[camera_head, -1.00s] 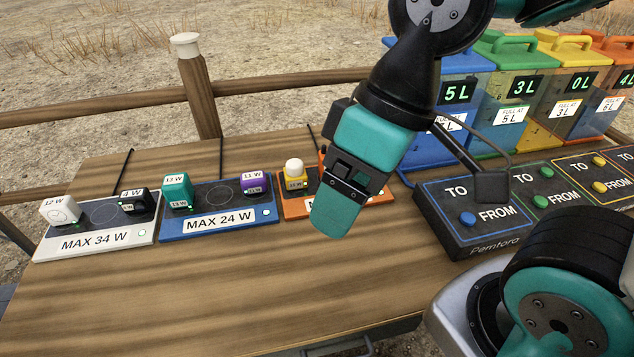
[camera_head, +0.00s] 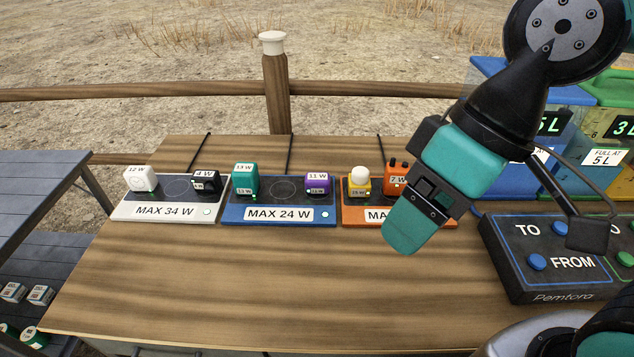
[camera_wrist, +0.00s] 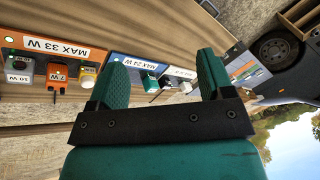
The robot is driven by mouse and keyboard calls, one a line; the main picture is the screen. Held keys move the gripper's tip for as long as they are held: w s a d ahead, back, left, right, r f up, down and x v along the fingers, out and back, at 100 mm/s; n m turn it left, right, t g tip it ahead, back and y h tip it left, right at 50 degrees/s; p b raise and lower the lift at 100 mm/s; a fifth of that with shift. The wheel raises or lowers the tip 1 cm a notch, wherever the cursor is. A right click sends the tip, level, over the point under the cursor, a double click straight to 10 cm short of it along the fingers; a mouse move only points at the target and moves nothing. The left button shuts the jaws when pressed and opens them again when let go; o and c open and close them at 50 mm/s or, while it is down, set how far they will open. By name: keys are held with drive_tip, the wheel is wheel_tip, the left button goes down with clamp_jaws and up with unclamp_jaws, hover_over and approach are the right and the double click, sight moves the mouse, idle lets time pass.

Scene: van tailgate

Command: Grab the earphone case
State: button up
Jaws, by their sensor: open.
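No label names the earphone case. Candidates are a small black 4 W item (camera_head: 206,181) and a rounded white 12 W item (camera_head: 140,179), both on the white MAX 34 W pad (camera_head: 165,210) at the table's left; I cannot tell which it is. My gripper (camera_head: 408,232) hangs in front of the orange pad, well to the right of both. In the wrist view my gripper (camera_wrist: 163,68) shows two teal fingers apart, with nothing between them; the pads appear beyond them, upside down.
The blue MAX 24 W pad (camera_head: 280,213) holds teal and purple items. The orange pad (camera_head: 358,216), partly hidden by my gripper, holds yellow and orange items. A dark button box (camera_head: 540,290) and coloured tanks (camera_head: 610,120) stand right. The wooden table's front (camera_head: 230,290) is clear.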

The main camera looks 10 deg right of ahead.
drive_tip(key=w+m, duration=0.8)
drive_tip(key=w, duration=0.2)
drive_tip(key=m, duration=1.8)
hover_over(320, 176)
drive_tip(key=s+d, duration=0.2)
drive_tip(key=d, duration=0.4)
wheel_tip(320, 176, down, 7)
drive_tip(key=shift+m+t, duration=0.4)
drive_tip(key=shift+m, duration=0.2)
drive_tip(key=x, duration=1.1)
drive_tip(key=shift+w+a, duration=0.1)
drive_tip(key=shift+w, duration=0.25)
drive_tip(key=shift+x, duration=3.2)
drive_tip(key=shift+w+r, duration=0.1)
drive_tip(key=shift+w, duration=0.05)
drive_tip(key=shift+c, duration=0.2)
drive_tip(key=c, duration=1)
